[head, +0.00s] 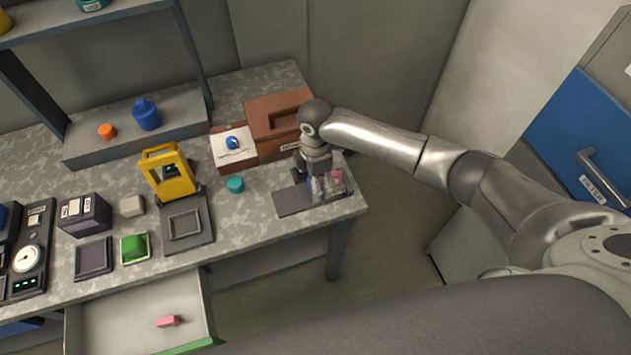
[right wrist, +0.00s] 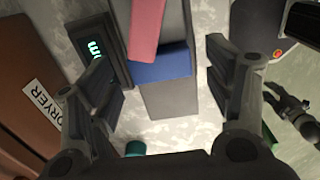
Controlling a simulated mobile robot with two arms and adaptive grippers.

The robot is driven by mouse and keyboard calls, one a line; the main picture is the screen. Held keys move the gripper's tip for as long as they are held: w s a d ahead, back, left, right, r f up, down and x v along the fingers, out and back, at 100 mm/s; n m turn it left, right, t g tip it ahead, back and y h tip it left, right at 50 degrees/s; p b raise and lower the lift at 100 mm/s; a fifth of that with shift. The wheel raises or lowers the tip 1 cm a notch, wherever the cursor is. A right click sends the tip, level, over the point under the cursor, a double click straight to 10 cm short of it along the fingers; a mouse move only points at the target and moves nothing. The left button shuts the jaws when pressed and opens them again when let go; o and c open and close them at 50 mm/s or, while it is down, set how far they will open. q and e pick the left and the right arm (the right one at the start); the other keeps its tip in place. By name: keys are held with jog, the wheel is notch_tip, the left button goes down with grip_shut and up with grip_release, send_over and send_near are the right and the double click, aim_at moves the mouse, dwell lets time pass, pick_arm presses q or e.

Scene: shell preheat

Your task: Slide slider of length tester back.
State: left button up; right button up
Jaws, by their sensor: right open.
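The length tester (head: 290,203) sits at the right end of the table, with a dark flat base and blue and pink parts on it. In the right wrist view it shows as a grey bar (right wrist: 168,100) with a blue block (right wrist: 160,65) and a pink piece (right wrist: 146,28). I cannot tell which part is the slider. My right gripper (head: 317,178) is above the tester. In the right wrist view the gripper (right wrist: 165,100) is open, with a finger on each side of the grey bar and nothing held.
A brown box (head: 270,115), labelled DRYER in the wrist view (right wrist: 25,85), stands behind the tester. A dark display (right wrist: 98,55) with green digits is beside the bar. A teal cap (head: 235,184) and yellow device (head: 168,172) are to the left. A drawer (head: 120,325) is open.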

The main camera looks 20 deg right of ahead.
aim_at(305, 195)
jog(key=shift+f, duration=0.6)
pick_arm(q)
jog(key=shift+s+a, duration=0.7)
jog(key=shift+s, duration=0.3)
pick_arm(e)
jog(key=shift+f, duration=0.65)
jog(key=c, duration=1.5)
pick_arm(q)
jog(key=shift+w+d+r+p, duration=0.2)
jog(key=shift+w+r+p, duration=0.1)
pick_arm(e)
jog(key=shift+o, duration=0.2)
jog(key=shift+a, duration=1.45)
jog(key=o, duration=1.4)
jog(key=shift+o, duration=0.3)
jog(key=shift+a, duration=0.1)
